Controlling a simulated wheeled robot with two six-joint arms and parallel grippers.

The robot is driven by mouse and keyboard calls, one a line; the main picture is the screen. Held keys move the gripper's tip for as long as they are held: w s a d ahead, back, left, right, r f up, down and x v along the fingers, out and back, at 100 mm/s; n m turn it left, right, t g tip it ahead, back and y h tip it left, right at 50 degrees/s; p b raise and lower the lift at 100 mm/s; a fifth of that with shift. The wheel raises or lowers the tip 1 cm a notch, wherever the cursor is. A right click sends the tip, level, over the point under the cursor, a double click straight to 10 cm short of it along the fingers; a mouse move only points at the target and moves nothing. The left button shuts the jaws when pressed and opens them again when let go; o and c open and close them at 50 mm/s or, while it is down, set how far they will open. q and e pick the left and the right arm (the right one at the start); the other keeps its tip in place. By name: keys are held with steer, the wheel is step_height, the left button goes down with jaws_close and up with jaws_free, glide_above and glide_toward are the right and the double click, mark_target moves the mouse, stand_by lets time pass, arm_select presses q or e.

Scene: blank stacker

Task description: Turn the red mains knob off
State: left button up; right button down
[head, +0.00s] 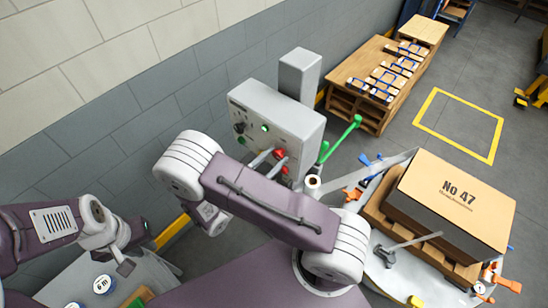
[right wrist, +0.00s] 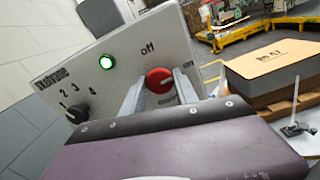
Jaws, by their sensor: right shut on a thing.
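The red mains knob (head: 280,153) sits on the front of a grey control box (head: 290,115) near the wall. In the right wrist view the red knob (right wrist: 160,80) lies between the two grey fingers of my right gripper (right wrist: 160,92), with the word "off" printed above it. A pale mark shows on its face, but its exact pointing is too small to tell. In the head view my right gripper (head: 272,163) reaches up to the knob and is shut on it. My left gripper (head: 124,263) hangs at the lower left, away from the box; its jaw gap is unclear.
A lit green lamp (right wrist: 107,62) and a black numbered selector (right wrist: 77,113) share the panel. A bench with several small items (head: 385,80) stands behind. Floor inside the yellow square (head: 455,122) is clear.

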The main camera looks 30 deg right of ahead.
steer(key=n+p, duration=0.2)
steer(key=n, duration=0.1)
steer(key=shift+r+n, duration=0.1)
steer(key=shift+n, duration=0.3)
steer(key=n+p, duration=0.1)
steer(key=n, duration=0.3)
steer(key=shift+n, duration=0.3)
steer(key=n+p, duration=0.1)
steer(key=n, duration=0.3)
steer(key=shift+p, duration=0.35)
steer(key=shift+n+p, duration=0.5)
steer(key=shift+n, duration=2.2)
steer(key=c, duration=0.9)
jaws_free()
steer(key=shift+c, duration=0.2)
